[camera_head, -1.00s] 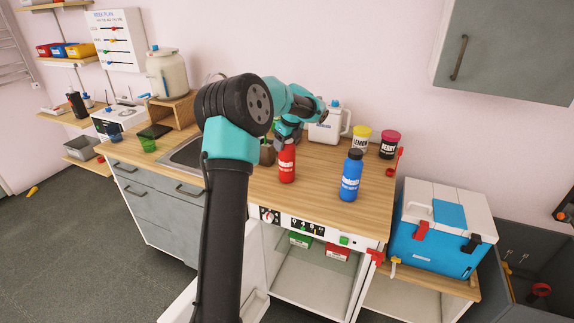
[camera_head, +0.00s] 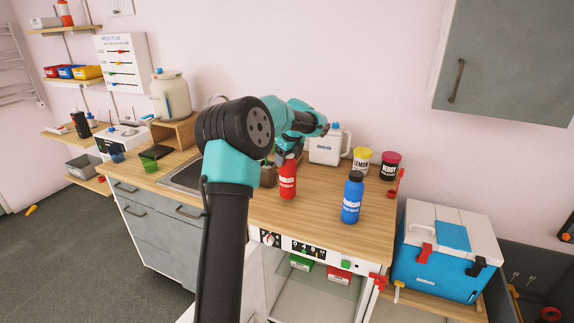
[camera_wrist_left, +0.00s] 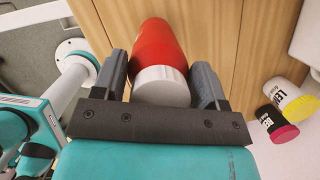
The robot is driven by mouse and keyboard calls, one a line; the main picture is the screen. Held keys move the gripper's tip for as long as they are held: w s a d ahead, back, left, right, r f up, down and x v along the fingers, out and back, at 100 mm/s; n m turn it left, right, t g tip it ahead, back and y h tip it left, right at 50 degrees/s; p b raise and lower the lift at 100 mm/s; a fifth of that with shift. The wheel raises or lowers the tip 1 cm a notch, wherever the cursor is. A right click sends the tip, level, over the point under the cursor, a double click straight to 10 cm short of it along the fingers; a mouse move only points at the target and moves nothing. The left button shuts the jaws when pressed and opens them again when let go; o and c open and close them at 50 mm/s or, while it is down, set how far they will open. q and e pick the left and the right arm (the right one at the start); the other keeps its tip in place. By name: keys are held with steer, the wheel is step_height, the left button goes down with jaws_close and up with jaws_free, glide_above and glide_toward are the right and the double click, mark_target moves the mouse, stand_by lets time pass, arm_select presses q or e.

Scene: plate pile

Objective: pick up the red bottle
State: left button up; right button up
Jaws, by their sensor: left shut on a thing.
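The red bottle (camera_head: 288,181) stands upright on the wooden counter in the head view, under my left gripper (camera_head: 289,158). In the left wrist view the red bottle (camera_wrist_left: 158,45) and its white cap lie between the two dark fingers of my left gripper (camera_wrist_left: 162,78), which is shut on it. Its base appears at counter level; I cannot tell whether it is lifted. My right gripper does not show in the head view.
A blue bottle (camera_head: 351,198) stands to the right of the red one. A white jug (camera_head: 326,148), a yellow tub (camera_head: 361,158) and a pink-lidded tub (camera_head: 389,166) stand behind. A sink (camera_head: 186,176) is at left. The counter's front middle is clear.

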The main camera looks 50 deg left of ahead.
arm_select(q)
step_height(320, 180, up, 15)
steer(key=shift+r, duration=0.2)
stand_by(0.5)
